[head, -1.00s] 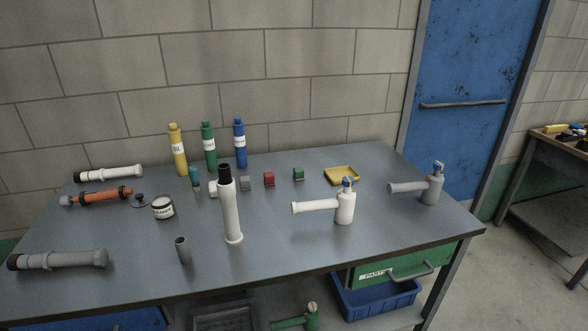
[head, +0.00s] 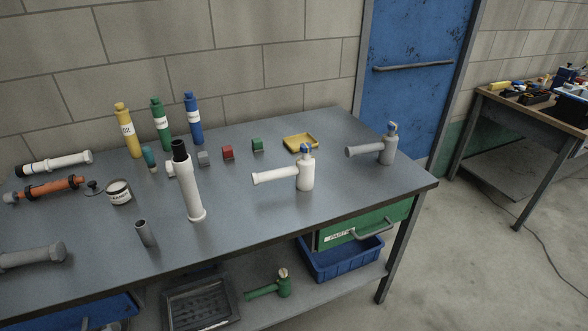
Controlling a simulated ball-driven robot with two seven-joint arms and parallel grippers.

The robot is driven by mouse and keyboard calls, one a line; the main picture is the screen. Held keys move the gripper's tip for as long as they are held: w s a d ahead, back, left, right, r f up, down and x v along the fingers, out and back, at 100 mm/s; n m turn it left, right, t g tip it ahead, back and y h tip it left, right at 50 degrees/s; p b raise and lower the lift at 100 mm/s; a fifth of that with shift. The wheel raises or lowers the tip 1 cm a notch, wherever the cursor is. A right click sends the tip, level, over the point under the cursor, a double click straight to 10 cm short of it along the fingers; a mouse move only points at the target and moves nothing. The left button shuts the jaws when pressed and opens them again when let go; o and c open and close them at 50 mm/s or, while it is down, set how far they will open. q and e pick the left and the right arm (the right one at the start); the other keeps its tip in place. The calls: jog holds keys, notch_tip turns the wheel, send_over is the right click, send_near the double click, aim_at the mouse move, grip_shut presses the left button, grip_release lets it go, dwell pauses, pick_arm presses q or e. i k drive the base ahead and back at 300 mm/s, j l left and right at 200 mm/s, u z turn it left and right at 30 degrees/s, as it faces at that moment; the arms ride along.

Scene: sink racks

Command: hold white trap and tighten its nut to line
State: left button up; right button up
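The white trap (head: 306,176) stands upright near the right half of the workbench. A green trap (head: 283,285) lies on the lower shelf. Neither of my grippers is in view.
A tall white pipe (head: 190,190) with a black top stands left of the white trap. A yellow tray (head: 300,149), small coloured blocks and several bottles stand behind. The bench front (head: 250,228) is clear. A green drawer (head: 368,222) and blue bin (head: 340,268) are below.

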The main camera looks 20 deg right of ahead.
aim_at(304, 147)
jog(key=i+l, duration=0.7)
jog(key=l, duration=0.25)
jog(key=i+l, duration=0.3)
jog(key=l, duration=0.15)
jog(key=k, duration=0.25)
jog(key=i, duration=0.25)
